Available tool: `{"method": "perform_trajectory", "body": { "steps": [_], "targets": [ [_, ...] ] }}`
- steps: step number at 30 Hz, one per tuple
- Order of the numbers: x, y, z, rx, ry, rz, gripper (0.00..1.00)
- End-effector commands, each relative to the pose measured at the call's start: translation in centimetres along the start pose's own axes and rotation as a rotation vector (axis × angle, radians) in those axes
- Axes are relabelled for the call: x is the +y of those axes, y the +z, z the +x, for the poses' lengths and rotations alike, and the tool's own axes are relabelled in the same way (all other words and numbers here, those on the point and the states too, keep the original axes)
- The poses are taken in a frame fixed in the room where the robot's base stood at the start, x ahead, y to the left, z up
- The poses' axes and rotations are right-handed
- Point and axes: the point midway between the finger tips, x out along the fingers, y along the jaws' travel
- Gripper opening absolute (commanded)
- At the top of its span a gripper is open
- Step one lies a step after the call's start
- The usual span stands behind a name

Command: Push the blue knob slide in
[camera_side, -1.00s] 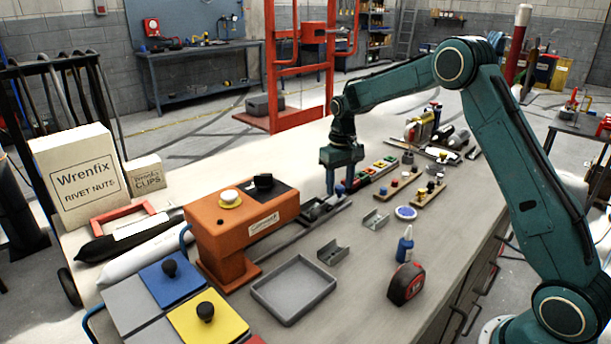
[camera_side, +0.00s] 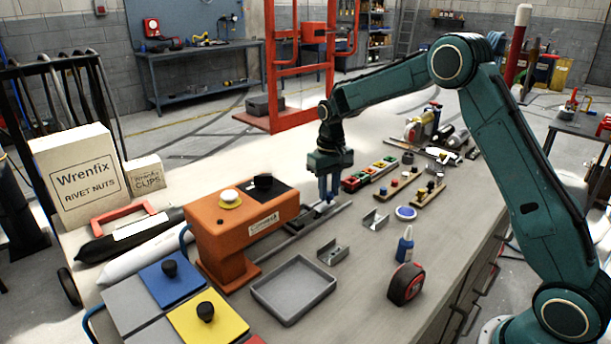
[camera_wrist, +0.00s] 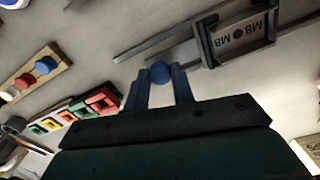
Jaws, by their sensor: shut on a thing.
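The blue knob (camera_wrist: 159,72) sits at the end of a grey slide tray (camera_wrist: 205,45), which bears M8 markings and rides between two dark rails (camera_wrist: 145,42). My gripper (camera_wrist: 162,76) is shut on the knob, one finger on either side of it. In the side view my gripper (camera_side: 328,198) points down at the rails, just right of the orange housing (camera_side: 245,232). The fingers hide most of the knob there. Only part of the tray (camera_side: 302,220) shows between my gripper and the housing.
Red, yellow and green bins (camera_side: 370,174) and boards with small knobs (camera_side: 402,184) lie to the right. Grey brackets (camera_side: 333,250), an empty grey tray (camera_side: 293,287), a blue bottle (camera_side: 405,244) and a tape measure (camera_side: 405,284) lie nearer the camera.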

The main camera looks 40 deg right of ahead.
Motion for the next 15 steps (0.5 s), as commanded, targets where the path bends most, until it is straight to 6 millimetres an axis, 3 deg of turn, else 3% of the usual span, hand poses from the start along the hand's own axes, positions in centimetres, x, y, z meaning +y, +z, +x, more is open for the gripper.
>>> {"method": "perform_trajectory", "body": {
  "steps": [1, 6, 15],
  "targets": [
    [-1.3, 0.2, -0.1, 0.003, -0.001, -0.007, 0.00],
    [-4.3, 0.9, -0.1, 0.003, -0.001, -0.005, 0.00],
    [-5.2, 1.1, -0.1, 0.005, -0.001, -0.001, 0.00]
  ]
}}
